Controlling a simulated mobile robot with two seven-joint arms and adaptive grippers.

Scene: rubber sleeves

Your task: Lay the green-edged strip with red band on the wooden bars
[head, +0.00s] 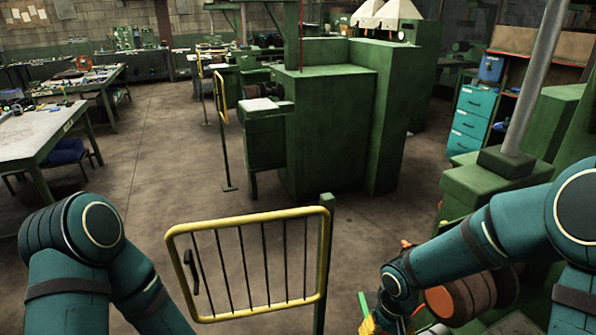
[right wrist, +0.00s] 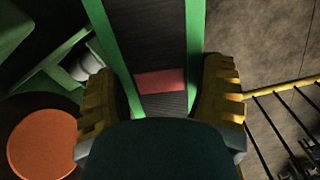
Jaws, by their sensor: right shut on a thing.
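The green-edged strip (right wrist: 155,45) is dark with bright green edges and a red band (right wrist: 161,81) across it. In the right wrist view it runs from the top edge down between the yellow fingers. My right gripper (right wrist: 160,90) is shut on it, one finger at each green edge. In the head view a bright green piece of it (head: 364,302) shows beside my right gripper (head: 378,326) at the bottom edge. My left arm enters at the lower left, but its gripper is out of frame. I cannot make out the wooden bars in either view.
A yellow-railed barrier (head: 245,216) with dark bars stands at front centre, left of my right gripper. An orange-brown roller (head: 462,298) sits just right of the gripper; its round orange end (right wrist: 42,142) shows in the wrist view. Green machines (head: 330,130) stand beyond, with open floor at left.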

